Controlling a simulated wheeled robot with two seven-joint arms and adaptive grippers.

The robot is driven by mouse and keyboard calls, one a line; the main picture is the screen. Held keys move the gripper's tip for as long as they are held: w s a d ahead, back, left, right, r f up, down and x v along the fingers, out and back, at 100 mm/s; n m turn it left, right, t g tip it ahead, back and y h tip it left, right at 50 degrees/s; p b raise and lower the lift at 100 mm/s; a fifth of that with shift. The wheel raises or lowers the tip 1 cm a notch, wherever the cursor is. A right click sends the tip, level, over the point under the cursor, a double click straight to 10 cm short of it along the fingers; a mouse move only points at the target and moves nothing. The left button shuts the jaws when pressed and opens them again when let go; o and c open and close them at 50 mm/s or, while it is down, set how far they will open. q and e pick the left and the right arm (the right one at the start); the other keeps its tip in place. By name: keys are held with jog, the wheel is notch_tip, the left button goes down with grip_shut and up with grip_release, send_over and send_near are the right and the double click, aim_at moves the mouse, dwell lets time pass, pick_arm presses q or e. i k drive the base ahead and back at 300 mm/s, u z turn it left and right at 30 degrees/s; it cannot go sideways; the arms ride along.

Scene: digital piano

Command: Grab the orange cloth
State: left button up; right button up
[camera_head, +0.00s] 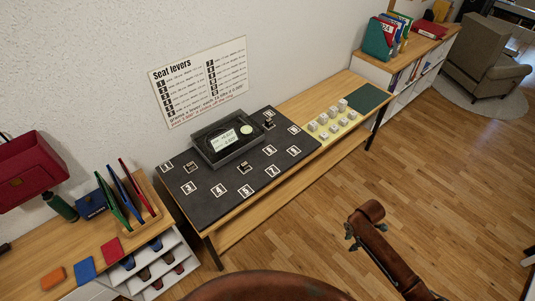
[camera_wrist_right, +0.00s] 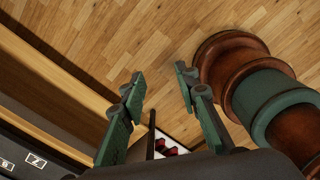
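An orange cloth (camera_head: 53,279), a small flat folded piece, lies on the wooden top at the lower left of the head view. My right gripper (camera_head: 351,238) is far to the right of the cloth, over the floor in front of the table. In the right wrist view its two green fingers (camera_wrist_right: 160,75) are apart with nothing between them. The cloth is not in the right wrist view. My left gripper is not in view.
A table with a black numbered board (camera_head: 210,190) and pale blocks (camera_head: 323,118) stands along the wall. The wooden floor (camera_head: 440,170) is open at right.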

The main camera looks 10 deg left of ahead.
aim_at(56, 276)
jog(key=i, duration=1.45)
jog(key=u, duration=4.1)
jog(key=i, duration=1.65)
